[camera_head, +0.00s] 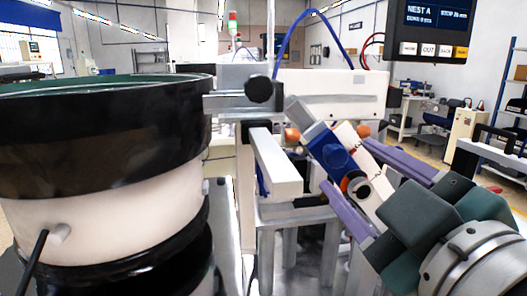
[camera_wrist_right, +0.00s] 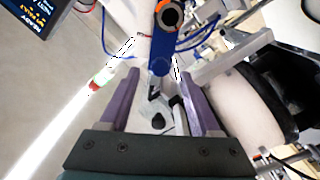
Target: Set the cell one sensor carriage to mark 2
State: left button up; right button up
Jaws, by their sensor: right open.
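The sensor carriage, as far as I can tell, is the blue block (camera_head: 332,155) with an orange-and-black ring, on a slanted pale bar (camera_head: 374,194) in the head view. It also shows in the right wrist view (camera_wrist_right: 160,52), ahead of the fingertips. My right gripper (camera_head: 347,166) is open, its two purple fingers pointing at the blue block from the lower right. In the right wrist view the fingers (camera_wrist_right: 159,76) stand apart on either side of the block's line, with no visible grip. I cannot read the scale marks. My left gripper is out of view.
A large bowl feeder (camera_head: 110,215) with a black band fills the left. A white rail (camera_head: 276,163) and a black knob (camera_head: 259,89) stand between it and the block. A display with buttons (camera_head: 433,28) hangs at upper right. A blue hose arches behind.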

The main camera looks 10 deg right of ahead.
aim_at(340, 160)
jog(key=w, duration=0.5)
grip_shut()
dwell(0.5)
dwell(0.9)
